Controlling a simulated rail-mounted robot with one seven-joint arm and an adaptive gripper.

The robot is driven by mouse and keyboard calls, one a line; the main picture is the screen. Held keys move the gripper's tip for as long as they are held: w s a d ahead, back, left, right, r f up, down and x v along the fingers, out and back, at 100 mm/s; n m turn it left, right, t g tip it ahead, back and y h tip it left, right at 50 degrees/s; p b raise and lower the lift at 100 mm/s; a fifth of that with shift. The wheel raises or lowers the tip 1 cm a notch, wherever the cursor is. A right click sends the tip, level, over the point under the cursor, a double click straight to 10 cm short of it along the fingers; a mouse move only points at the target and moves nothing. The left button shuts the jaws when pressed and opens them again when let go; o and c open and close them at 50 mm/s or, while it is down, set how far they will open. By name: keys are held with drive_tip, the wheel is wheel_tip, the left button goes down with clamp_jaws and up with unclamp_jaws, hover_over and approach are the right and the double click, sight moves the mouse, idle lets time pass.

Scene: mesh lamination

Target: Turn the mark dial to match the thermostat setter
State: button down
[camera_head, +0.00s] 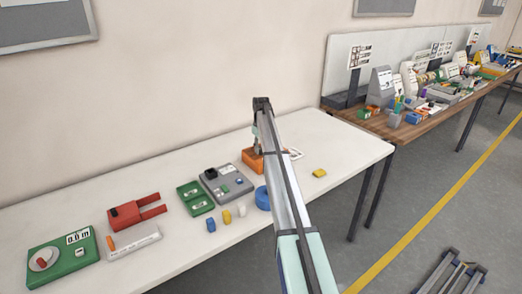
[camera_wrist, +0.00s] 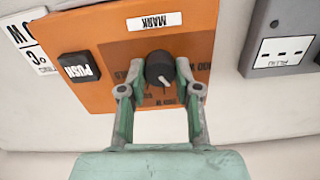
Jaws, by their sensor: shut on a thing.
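The mark dial (camera_wrist: 157,66) is a dark round knob with a pale pointer line, on an orange box (camera_wrist: 105,60) under a white MARK label (camera_wrist: 154,21). The pointer slants towards the lower right in the wrist view. My gripper (camera_wrist: 160,90) is shut on the dial, one finger on each side. In the head view my gripper (camera_head: 258,143) is over the orange box (camera_head: 252,161), and my arm hides part of it; the dial cannot be made out there. I cannot tell which thing is the thermostat setter.
A black PUSH button (camera_wrist: 79,67) is on the same orange box. A grey device (camera_head: 228,182) stands close beside it. A green box (camera_head: 62,255) with a dial stands at far left.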

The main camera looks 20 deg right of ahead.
drive_tip(key=shift+n, duration=1)
drive_tip(key=c, duration=0.8)
unclamp_jaws()
wheel_tip(320, 180, up, 12)
